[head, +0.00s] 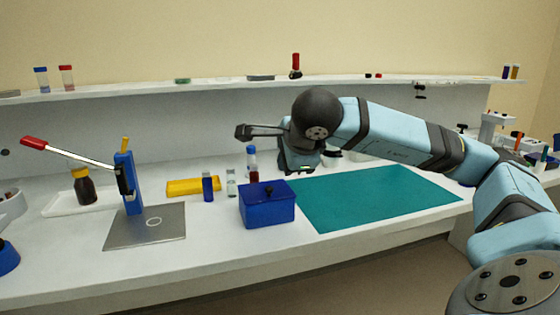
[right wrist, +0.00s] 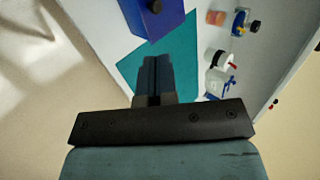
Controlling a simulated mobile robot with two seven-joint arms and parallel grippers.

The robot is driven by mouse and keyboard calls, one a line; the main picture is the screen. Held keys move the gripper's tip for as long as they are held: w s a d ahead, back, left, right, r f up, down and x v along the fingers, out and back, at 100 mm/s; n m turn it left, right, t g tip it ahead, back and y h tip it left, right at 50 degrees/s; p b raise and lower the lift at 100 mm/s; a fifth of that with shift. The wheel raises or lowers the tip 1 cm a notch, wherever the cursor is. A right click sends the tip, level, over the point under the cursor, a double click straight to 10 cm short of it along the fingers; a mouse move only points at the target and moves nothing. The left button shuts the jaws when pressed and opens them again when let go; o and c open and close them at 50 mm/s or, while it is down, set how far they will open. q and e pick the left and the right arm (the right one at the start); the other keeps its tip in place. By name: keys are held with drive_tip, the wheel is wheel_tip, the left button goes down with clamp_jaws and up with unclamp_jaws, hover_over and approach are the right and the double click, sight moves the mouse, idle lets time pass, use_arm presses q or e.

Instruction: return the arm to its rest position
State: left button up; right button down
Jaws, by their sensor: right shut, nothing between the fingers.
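My right arm reaches in from the right in the head view, over the teal mat (head: 385,198) and clear of the bench top. Its gripper (head: 299,170) points down, behind and above the blue lidded box (head: 268,208). In the right wrist view the gripper's fingers (right wrist: 155,65) are together with nothing between them. Beyond them lie the mat (right wrist: 187,52) and the box (right wrist: 160,18). In the head view the wrist hides part of the bench behind it. My left gripper is not in view.
Small vials (head: 208,187) and a yellow block (head: 194,187) stand left of the wrist. A blue press with a red-tipped lever (head: 130,185) and a brown bottle (head: 84,188) are farther left. A shelf (head: 210,84) runs behind. The mat's surface is clear.

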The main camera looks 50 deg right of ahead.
drive_tip(key=shift+s+a+r, duration=0.2)
drive_tip(key=shift+s, duration=0.25)
